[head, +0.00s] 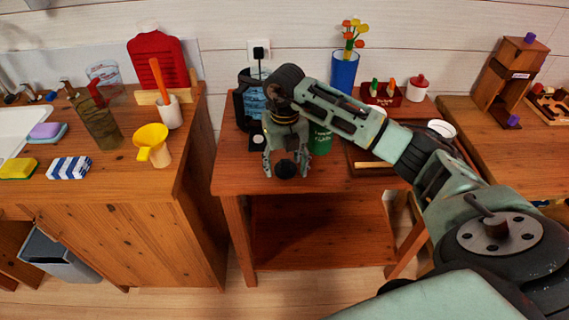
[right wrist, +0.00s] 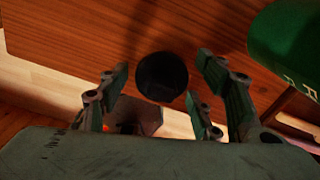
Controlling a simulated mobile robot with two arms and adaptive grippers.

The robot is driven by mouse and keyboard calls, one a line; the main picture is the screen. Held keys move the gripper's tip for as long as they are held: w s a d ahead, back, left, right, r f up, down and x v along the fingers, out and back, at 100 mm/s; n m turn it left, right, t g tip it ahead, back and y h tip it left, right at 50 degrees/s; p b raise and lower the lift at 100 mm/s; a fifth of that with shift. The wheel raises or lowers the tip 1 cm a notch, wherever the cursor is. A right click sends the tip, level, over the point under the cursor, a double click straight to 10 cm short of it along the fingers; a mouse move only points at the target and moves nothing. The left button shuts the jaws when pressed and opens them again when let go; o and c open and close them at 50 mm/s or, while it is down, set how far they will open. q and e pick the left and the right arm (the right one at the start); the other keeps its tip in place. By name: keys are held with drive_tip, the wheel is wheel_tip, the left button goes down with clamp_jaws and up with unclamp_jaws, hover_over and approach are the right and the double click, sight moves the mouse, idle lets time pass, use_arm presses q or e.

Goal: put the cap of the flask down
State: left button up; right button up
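The round black cap (head: 285,169) is at the front of the small middle table (head: 232,180), near its front edge. In the right wrist view the cap (right wrist: 162,77) is between the fingertips, with a gap on both sides. My right gripper (head: 286,163) points down over it with its fingers spread. The cap seems to rest on the tabletop, though its underside is hidden. The green flask (head: 321,139) stands just right of the gripper, partly hidden by my arm. It also shows in the right wrist view (right wrist: 285,40). My left gripper is out of view.
A dark appliance (head: 243,108) stands behind the gripper. A tray (head: 352,158) lies right of the flask, partly under my arm. A blue vase (head: 344,72) stands at the back. A gap separates this table from the left counter (head: 130,185).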

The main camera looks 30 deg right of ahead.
sight(284, 160)
drive_tip(key=shift+r, duration=0.55)
wheel_tip(284, 160, up, 11)
drive_tip(key=shift+r, duration=0.15)
idle(0.5)
